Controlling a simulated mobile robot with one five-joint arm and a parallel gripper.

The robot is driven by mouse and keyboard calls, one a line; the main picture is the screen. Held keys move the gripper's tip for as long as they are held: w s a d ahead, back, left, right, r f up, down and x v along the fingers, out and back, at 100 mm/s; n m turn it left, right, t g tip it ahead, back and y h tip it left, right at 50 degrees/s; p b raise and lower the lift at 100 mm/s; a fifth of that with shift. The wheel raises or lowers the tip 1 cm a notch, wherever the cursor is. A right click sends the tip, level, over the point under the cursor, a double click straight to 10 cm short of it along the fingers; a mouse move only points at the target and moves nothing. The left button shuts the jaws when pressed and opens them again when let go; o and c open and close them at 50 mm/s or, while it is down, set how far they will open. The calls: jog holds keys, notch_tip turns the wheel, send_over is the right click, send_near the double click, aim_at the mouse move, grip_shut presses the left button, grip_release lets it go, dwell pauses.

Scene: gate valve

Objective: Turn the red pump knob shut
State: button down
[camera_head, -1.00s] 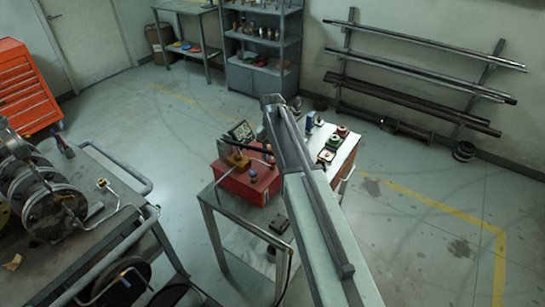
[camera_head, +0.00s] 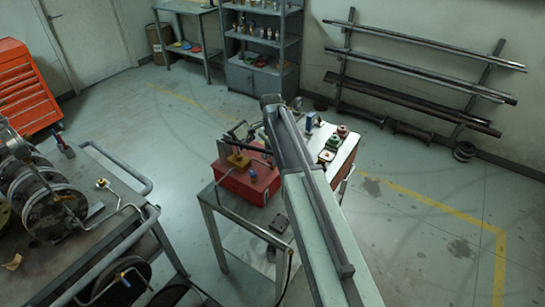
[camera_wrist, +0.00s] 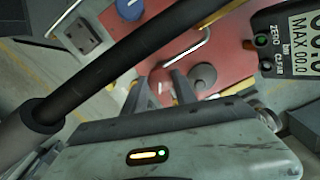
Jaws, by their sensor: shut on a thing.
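In the wrist view my gripper (camera_wrist: 161,80) points at the red pump body (camera_wrist: 236,40). Its two fingers stand close on either side of a small red knob (camera_wrist: 160,88) and are shut on it; the fingers and wrist partly cover it. My arm crosses in front there and hides my gripper and the knob.
A black bar (camera_wrist: 125,55) crosses the wrist view close by. A digital readout (camera_wrist: 288,45) is at upper right. Small fittings (camera_head: 327,155) stand on the cart's right part. A bench with flanged metalwork (camera_head: 55,210) is at left.

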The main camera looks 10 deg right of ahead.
jog(key=shift+m, duration=0.3)
jog(key=c, duration=1)
grip_release()
notch_tip(320, 180, up, 8)
jog(key=p, duration=0.8)
jog(key=shift+f, duration=0.1)
